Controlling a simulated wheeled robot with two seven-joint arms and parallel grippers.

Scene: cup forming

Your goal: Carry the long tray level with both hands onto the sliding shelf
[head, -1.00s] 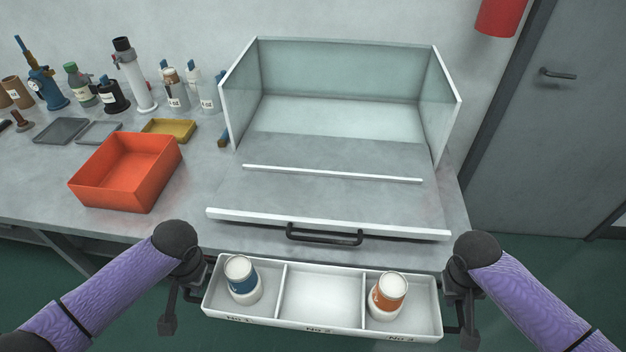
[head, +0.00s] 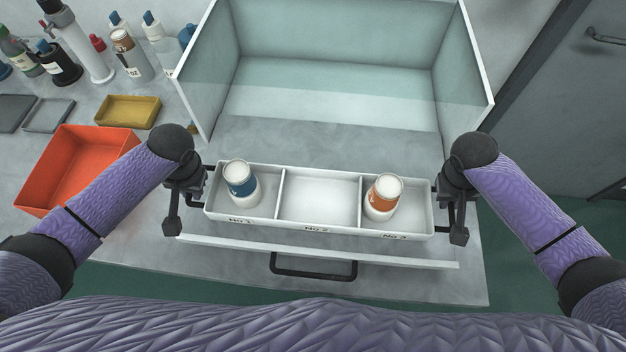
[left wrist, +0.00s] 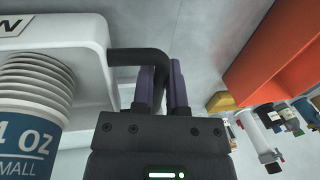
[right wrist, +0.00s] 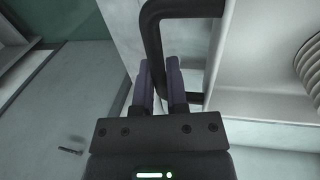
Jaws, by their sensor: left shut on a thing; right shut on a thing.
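The long white tray (head: 318,222) has three compartments marked No 1, No 2 and No 3, and looks about level. A cup stack with a blue band (head: 241,184) stands in No 1. One with an orange band (head: 383,197) stands in No 3. No 2 is empty. My left gripper (left wrist: 164,85) is shut on the tray's left black handle (left wrist: 135,56). My right gripper (right wrist: 162,75) is shut on the right black handle (right wrist: 152,30). In the head view the tray is over the front part of the pulled-out sliding shelf (head: 300,246); I cannot tell whether it touches.
A clear-walled enclosure (head: 340,50) stands behind the tray. The shelf's black pull handle (head: 313,266) is in front. An orange bin (head: 70,165) and a yellow tray (head: 127,111) sit on the left, with several bottles behind. The grey shelf behind the tray is clear.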

